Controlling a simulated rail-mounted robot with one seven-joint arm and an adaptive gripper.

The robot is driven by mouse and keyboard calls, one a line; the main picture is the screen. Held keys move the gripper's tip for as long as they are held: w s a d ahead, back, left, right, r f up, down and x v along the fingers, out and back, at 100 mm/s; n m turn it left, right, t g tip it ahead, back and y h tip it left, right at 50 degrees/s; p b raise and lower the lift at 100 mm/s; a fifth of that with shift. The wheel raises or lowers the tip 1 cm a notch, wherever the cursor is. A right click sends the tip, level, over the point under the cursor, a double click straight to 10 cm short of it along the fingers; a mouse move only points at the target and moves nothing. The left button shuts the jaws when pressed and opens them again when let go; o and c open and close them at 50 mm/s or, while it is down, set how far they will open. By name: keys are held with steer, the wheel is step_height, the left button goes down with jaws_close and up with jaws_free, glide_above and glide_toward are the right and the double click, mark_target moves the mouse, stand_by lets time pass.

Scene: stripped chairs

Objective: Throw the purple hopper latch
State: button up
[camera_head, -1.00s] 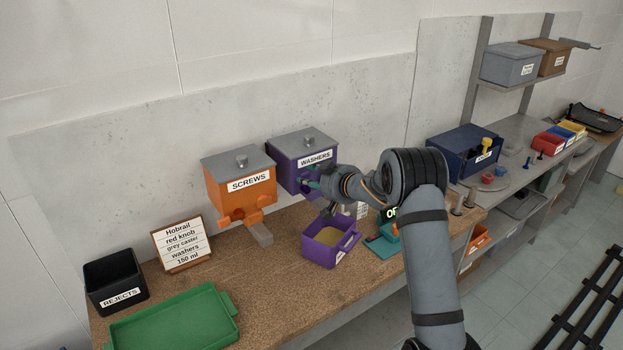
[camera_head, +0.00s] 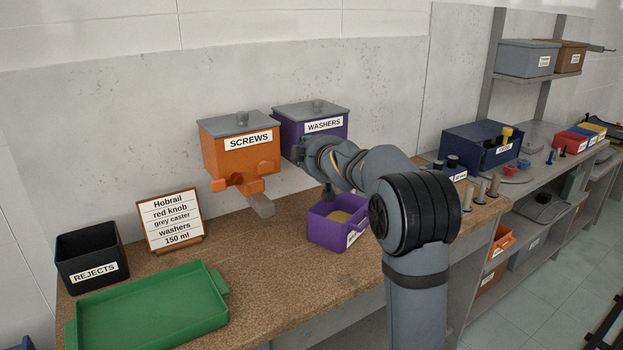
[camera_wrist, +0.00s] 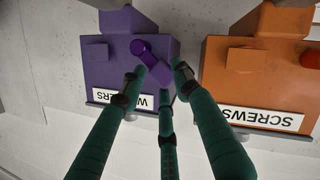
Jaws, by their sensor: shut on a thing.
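The purple washers hopper (camera_head: 287,130) with a grey lid hangs at the wall behind my arm; it shows upside down in the wrist view (camera_wrist: 105,72). Its purple latch (camera_wrist: 143,48) is a short lever with a round end, slanting across the hopper front. My gripper (camera_wrist: 158,77) has green fingers closed around the lever's lower end. In the head view my arm hides the latch and most of the hopper front. A purple bin (camera_head: 318,228) with a tan content stands on the bench below.
The orange screws hopper (camera_head: 225,155) is close on the left, its spout jutting out. A sign (camera_head: 170,222), black rejects bin (camera_head: 90,250) and green tray (camera_head: 150,310) stand further left. Bare bench lies before the purple bin.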

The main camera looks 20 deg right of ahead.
steer(key=f+n+b, duration=0.1)
steer(key=b, duration=0.2)
steer(key=a+f+n+t+h+b, duration=0.1)
steer(key=b, duration=0.3)
steer(key=a+f+n+b, duration=0.1)
steer(key=b, duration=0.3)
steer(key=shift+s+n+h, duration=0.1)
steer(key=shift+n+h, duration=0.2)
steer(key=shift+o, duration=0.2)
steer(key=f+n+t+b, duration=0.1)
steer(key=n+b, duration=0.1)
steer(key=b, duration=0.2)
steer(key=n+t+b, duration=0.1)
steer(key=n+b, duration=0.1)
steer(key=b, duration=0.3)
steer(key=shift+a+f+h, duration=0.15)
steer(key=shift+f+h, duration=0.15)
steer(key=shift+f, duration=0.05)
steer(key=shift+b, duration=0.3)
steer(key=shift+f, duration=0.25)
steer(key=o, duration=0.9)
steer(key=shift+d+r, duration=0.1)
steer(key=shift+d, duration=0.1)
steer(key=v, duration=1.2)
steer(key=shift+s+a+r, duration=0.1)
steer(key=shift+a+r, duration=0.3)
